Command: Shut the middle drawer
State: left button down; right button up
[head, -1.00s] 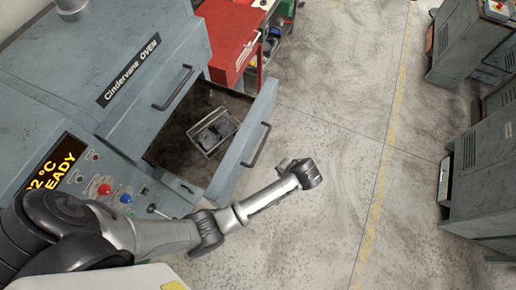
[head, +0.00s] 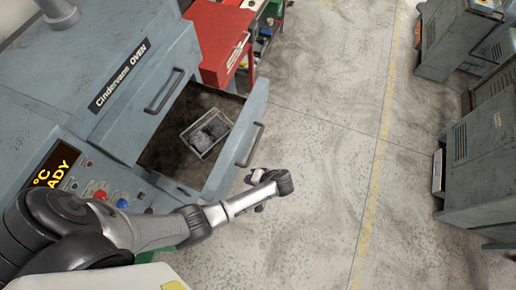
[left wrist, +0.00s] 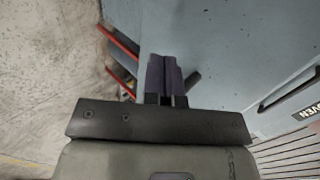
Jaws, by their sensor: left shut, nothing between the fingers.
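An open drawer (head: 232,137) of the blue-grey oven sticks out over the floor, with a dark bar handle (head: 251,145) on its front. A wire basket with grey contents (head: 207,131) lies inside it. My left gripper (head: 256,176) is just outside the drawer front, near its lower end in the head view; I cannot tell whether it touches. In the left wrist view the left fingers (left wrist: 164,72) are together and empty, before a blue-grey surface. My right gripper is in neither view. Any drawer below the open one is hidden.
The oven's closed upper front (head: 140,85) has its own handle. A control panel (head: 105,185) with buttons sits at the left. A red cabinet (head: 213,40) stands beyond the drawer. Grey machines (head: 480,170) stand at the right. The floor between is clear.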

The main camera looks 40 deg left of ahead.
aim_at(232, 175)
pick_arm(q)
jog(key=a, duration=0.1)
jog(key=s+a+p, duration=0.1)
jog(key=a, duration=0.1)
jog(key=a+f, duration=0.1)
jog(key=shift+s+a+p, duration=0.25)
jog(key=shift+p, duration=0.1)
jog(key=shift+s+a+f, duration=0.1)
jog(key=shift+a, duration=0.2)
